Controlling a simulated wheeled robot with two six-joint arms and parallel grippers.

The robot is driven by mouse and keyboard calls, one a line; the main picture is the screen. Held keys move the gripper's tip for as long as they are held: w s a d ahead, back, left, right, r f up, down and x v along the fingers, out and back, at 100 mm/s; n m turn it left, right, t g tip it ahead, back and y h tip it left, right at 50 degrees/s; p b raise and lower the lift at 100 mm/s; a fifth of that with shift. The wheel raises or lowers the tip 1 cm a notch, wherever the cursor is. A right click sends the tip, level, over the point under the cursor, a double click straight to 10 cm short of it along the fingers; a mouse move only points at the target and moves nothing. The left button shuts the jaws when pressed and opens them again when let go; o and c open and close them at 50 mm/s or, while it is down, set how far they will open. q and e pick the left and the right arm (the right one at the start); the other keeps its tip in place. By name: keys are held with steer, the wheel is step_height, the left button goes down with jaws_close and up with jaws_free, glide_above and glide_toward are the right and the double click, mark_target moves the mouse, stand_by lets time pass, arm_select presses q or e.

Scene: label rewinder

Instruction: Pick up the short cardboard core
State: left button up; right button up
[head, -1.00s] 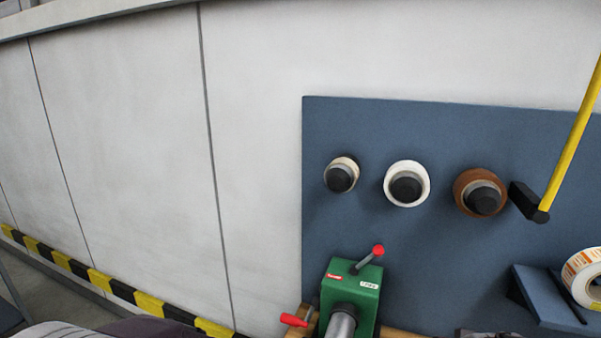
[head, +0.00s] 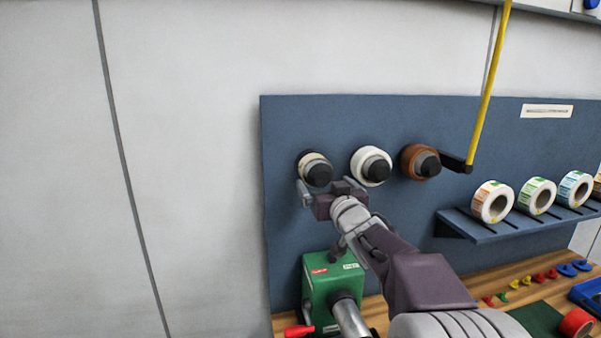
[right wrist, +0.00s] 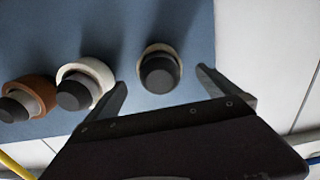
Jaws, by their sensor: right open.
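Three rings sit on black-ended pegs on a blue upright panel. The left one is a small tan ring (head: 309,163), which looks like the short cardboard core; in the right wrist view the tan ring (right wrist: 150,50) shows behind its dark peg end. My right gripper (head: 326,187) is open and empty just in front of and below that peg. In the right wrist view its fingers (right wrist: 161,80) lie on either side of the peg end, apart from the ring. Much of the ring is hidden behind the peg end. My left gripper is not in view.
A white ring (head: 362,160) and a brown ring (head: 412,158) hang to the right. A yellow bar (head: 488,90) rises beside them. A green machine (head: 318,285) stands below. Label rolls (head: 492,202) stand on a shelf at the right. The wall at left is clear.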

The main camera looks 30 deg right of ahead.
mark_target(325, 182)
steer(key=w, duration=0.1)
steer(key=w+d, duration=0.1)
steer(key=w, duration=0.1)
steer(key=shift+w+d+f+p, duration=0.15)
steer(key=shift+d+p, duration=0.15)
steer(key=shift+d, duration=0.05)
steer(key=shift+w+a, duration=0.1)
steer(key=shift+w, duration=0.05)
steer(key=p+x, duration=0.1)
steer(key=x, duration=0.1)
steer(key=p+x, duration=0.1)
steer(key=x, duration=0.1)
steer(key=shift+w+a+r, duration=0.15)
steer(key=shift+w+r, duration=0.1)
steer(key=shift+w, duration=0.05)
steer(key=shift+w+f, duration=0.2)
steer(key=shift+w, duration=0.1)
steer(key=shift+s+r, duration=0.15)
steer(key=shift+s, duration=0.05)
steer(key=c, duration=1.1)
steer(key=shift+c, duration=1.3)
steer(key=shift+w, duration=0.1)
